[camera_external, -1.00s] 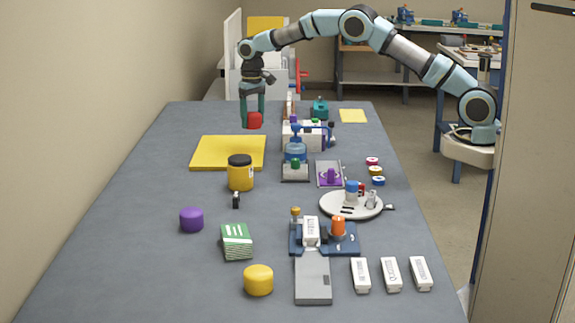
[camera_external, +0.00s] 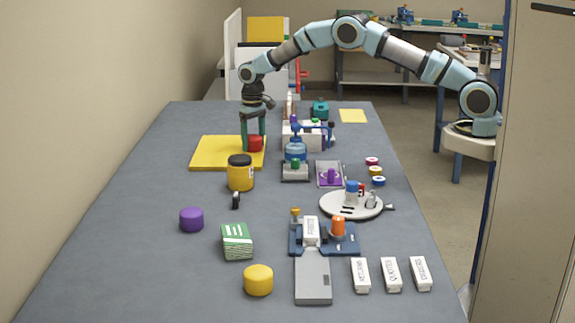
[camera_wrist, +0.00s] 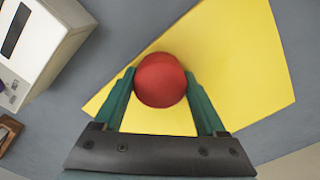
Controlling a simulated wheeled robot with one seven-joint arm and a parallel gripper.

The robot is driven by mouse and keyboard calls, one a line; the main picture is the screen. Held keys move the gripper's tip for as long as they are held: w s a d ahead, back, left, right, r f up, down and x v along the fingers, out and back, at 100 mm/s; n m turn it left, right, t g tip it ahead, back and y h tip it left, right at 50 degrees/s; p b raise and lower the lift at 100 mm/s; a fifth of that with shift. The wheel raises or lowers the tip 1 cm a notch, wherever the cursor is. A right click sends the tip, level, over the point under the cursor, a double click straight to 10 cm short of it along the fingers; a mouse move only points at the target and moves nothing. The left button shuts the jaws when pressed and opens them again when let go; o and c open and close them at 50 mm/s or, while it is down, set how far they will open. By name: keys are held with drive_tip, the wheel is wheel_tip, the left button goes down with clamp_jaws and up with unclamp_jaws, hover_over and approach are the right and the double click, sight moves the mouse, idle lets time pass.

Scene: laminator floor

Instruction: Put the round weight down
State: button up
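The round weight is a red, squat cylinder (camera_external: 255,144), also seen from above in the wrist view (camera_wrist: 160,80). My gripper (camera_external: 254,140) has its two green fingers on either side of it, touching its sides in the wrist view (camera_wrist: 161,92). The red weight is at the right part of a flat yellow sheet (camera_external: 215,155), which also shows under it in the wrist view (camera_wrist: 235,60). I cannot tell whether the weight touches the sheet or hangs just above it. A purple round weight (camera_external: 191,219) and a yellow one (camera_external: 258,280) stand on the table nearer the camera.
A yellow jar with a black lid (camera_external: 240,175) stands in front of the sheet. A white machine (camera_external: 304,135) is close to the right of my gripper. A green card stack (camera_external: 237,241) and a round white tray (camera_external: 342,207) lie nearer. The table's left side is largely clear.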

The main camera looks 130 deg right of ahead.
sight(253, 137)
drive_tip(key=o, duration=0.4)
wheel_tip(253, 137, up, 12)
drive_tip(key=b, duration=0.3)
drive_tip(key=shift+r, duration=0.15)
drive_tip(key=shift+w, duration=0.1)
drive_tip(key=w+a+r+n, duration=0.1)
drive_tip(key=w+a+n, duration=0.3)
drive_tip(key=w+a, duration=0.85)
drive_tip(key=w+a+n, duration=0.3)
drive_tip(key=a+n, duration=0.2)
drive_tip(key=a, duration=1.8)
drive_tip(key=s+a+f+n, duration=0.2)
drive_tip(key=s+a+n, duration=0.2)
drive_tip(key=a, duration=0.8)
drive_tip(key=s+a+f+n+t, duration=0.1)
drive_tip(key=s+a+f+n, duration=0.1)
drive_tip(key=s+a, duration=0.7)
drive_tip(key=a+n, duration=0.1)
drive_tip(key=a, duration=0.3)
drive_tip(key=shift+a+f+n+t, duration=0.15)
drive_tip(key=shift+a+n+t, duration=0.15)
drive_tip(key=shift+n, duration=0.1)
